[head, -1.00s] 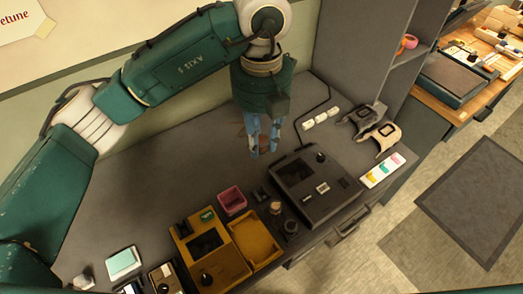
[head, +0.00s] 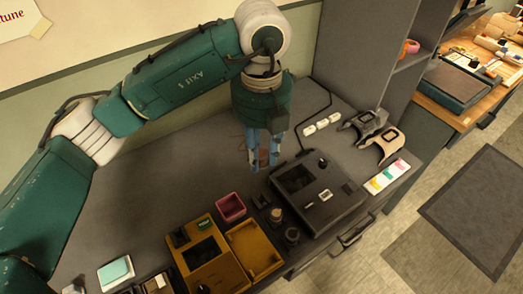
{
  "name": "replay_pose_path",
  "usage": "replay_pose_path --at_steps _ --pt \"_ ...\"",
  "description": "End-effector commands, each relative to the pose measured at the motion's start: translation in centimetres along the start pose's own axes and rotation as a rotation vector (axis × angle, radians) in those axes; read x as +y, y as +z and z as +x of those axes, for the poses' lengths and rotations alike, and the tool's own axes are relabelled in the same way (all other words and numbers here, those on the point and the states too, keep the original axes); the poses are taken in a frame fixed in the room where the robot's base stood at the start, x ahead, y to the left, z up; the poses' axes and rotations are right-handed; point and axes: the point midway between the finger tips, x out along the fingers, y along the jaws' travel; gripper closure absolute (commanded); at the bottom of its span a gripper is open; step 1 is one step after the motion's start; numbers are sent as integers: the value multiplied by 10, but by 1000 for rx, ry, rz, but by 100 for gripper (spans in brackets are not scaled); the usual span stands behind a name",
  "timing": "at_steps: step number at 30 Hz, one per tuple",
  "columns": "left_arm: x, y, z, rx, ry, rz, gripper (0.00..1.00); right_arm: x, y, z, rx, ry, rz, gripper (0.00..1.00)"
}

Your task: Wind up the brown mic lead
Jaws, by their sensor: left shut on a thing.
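My left gripper (head: 264,164) points down over the back part of the grey bench, its blue fingers close to the surface. It is shut on the brown mic lead (head: 243,142), of which only thin, faint brown loops show beside and between the fingers. The fingers hide much of the lead, and I cannot make out its ends. My right gripper is not in view.
A black device (head: 336,212) stands right of the gripper. A pink box (head: 231,207) and a yellow unit with a tray (head: 254,247) stand at the front. White blocks (head: 322,124) and two clamp-like pieces (head: 380,145) lie at right. The bench's left middle is clear.

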Motion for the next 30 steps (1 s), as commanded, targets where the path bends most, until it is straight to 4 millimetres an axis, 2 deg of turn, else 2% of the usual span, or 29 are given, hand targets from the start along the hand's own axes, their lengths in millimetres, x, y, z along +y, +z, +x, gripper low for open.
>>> replay_pose_path --at_steps 1,20,26,30 --pt "0 0 10 0 0 0 95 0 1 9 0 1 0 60" --pt "0 0 73 0 0 -1 95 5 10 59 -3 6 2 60" --pt "0 0 94 0 -1 -1 95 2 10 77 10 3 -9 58" --pt "0 0 109 0 0 0 95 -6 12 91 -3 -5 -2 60"
